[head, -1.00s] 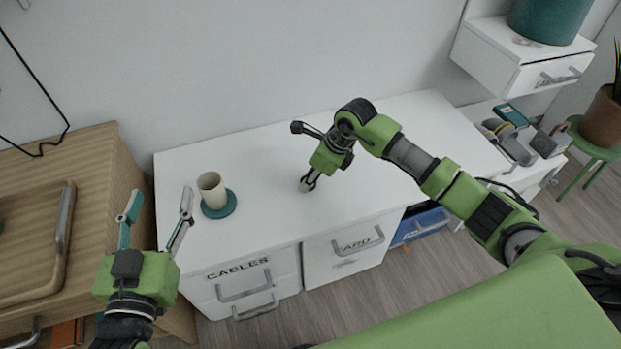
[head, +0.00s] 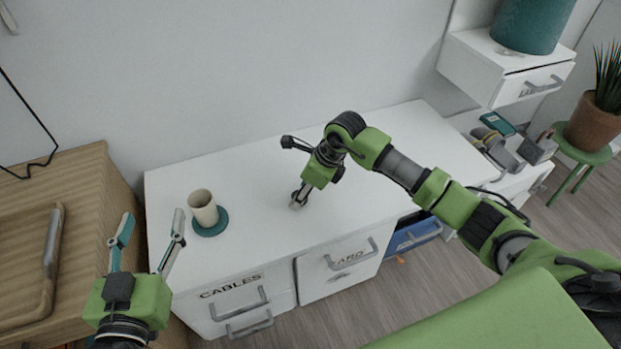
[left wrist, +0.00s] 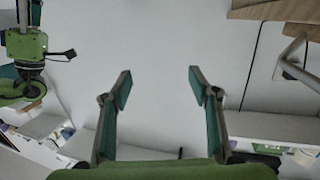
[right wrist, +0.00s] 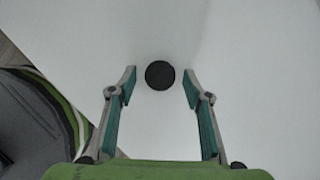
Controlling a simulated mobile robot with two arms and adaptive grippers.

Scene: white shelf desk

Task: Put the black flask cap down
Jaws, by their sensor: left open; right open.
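The black flask cap (right wrist: 160,75) is a small dark disc on the white desk top in the right wrist view. It lies between and just beyond the fingertips of my right gripper (right wrist: 160,84), which is open with a gap on either side of the cap. In the head view my right gripper (head: 298,199) points down close to the desk top, and the cap cannot be made out there. My left gripper (head: 147,232) is open and empty in front of the desk's left end. Its open fingers also show in the left wrist view (left wrist: 160,80).
A beige cup (head: 203,207) stands on the left of the white desk (head: 250,160), at a teal coaster (head: 212,226). A wooden cabinet (head: 75,185) adjoins on the left. Headphones and small devices (head: 500,150) lie at the right. The desk's middle is mostly clear.

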